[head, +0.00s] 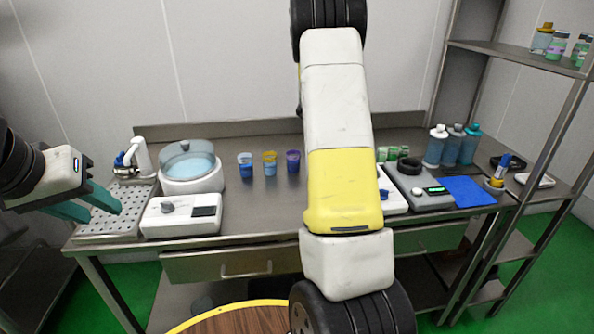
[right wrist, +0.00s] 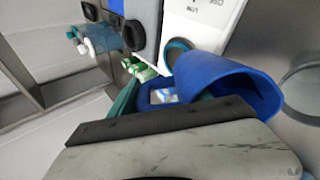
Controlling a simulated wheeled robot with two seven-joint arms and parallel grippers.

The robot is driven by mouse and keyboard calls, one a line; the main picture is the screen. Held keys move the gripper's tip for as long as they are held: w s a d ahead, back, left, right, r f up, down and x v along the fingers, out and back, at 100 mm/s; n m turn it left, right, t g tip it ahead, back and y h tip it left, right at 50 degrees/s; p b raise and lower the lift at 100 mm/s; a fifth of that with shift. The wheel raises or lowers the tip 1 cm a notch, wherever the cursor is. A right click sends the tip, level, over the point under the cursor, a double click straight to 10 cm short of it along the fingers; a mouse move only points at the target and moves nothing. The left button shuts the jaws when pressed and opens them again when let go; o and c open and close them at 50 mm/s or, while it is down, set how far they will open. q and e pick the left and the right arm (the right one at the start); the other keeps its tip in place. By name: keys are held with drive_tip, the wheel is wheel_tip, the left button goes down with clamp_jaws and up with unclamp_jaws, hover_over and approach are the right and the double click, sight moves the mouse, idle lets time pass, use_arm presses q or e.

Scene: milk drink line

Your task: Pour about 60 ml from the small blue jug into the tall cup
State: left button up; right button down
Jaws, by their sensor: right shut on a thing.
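The small blue jug (right wrist: 228,80) shows large in the right wrist view, held by my right gripper (right wrist: 150,105), which is shut on it. One teal finger shows beside the jug; how far it is tilted I cannot tell. In the head view my right arm hides the jug and right gripper. A dark teal round thing (right wrist: 178,46) lies just beyond the jug at the white device; I cannot tell whether it is the tall cup. No cup is clearly recognisable as the tall cup. My left gripper (head: 104,212) is open and empty at the left, above the drain tray.
Three small cups (head: 269,163) stand at the table's middle. A dark scale (head: 418,180), blue mat (head: 466,191) and several bottles (head: 452,147) are at the right.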

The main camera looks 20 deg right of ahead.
drive_tip(key=shift+a+r+h, duration=0.2)
drive_tip(key=shift+r+h, duration=0.2)
drive_tip(key=shift+a+r+h+p, duration=0.15)
drive_tip(key=shift+r+h+p, duration=0.15)
drive_tip(key=shift+r+p, duration=0.1)
drive_tip(key=shift+a+r+h+p, duration=0.35)
drive_tip(key=shift+r+h+p, duration=0.35)
drive_tip(key=shift+p, duration=0.5)
idle(1.2)
